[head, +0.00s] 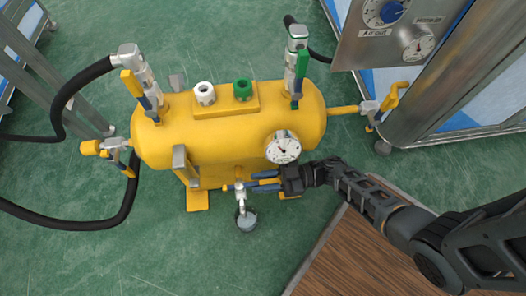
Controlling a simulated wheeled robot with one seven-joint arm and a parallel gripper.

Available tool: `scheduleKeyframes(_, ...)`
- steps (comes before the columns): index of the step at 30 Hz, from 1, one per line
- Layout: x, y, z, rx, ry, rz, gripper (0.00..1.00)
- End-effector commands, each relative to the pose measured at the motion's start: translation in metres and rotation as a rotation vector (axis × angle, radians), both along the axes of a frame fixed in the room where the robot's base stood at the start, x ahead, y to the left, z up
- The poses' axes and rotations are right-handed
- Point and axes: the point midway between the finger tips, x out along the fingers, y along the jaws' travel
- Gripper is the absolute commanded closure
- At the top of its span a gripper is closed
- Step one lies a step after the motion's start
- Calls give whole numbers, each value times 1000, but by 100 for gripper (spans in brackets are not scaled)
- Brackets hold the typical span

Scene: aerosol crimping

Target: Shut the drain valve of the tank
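The yellow tank (225,135) lies on its side on the green floor. Its drain valve (240,194) is a small silver fitting under the tank's front, pointing down. A small blue part, seemingly its lever, shows beside the fitting. A small grey cup (246,221) is right below the outlet. My gripper (254,181) reaches in from the right, under the pressure gauge (283,147). Its two blue fingers are apart and point left at the valve, with their tips close to it. I cannot tell whether they touch the lever.
A wooden-topped surface (350,255) lies below my arm.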

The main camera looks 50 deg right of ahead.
Motion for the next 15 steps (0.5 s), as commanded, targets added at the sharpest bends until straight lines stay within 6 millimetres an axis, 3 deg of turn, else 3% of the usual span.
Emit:
scheduleKeyframes(4, 0, 0, 0, 1, -1, 0, 56)
scheduleKeyframes(15, -8, -7, 0, 2, 1, 0, 56)
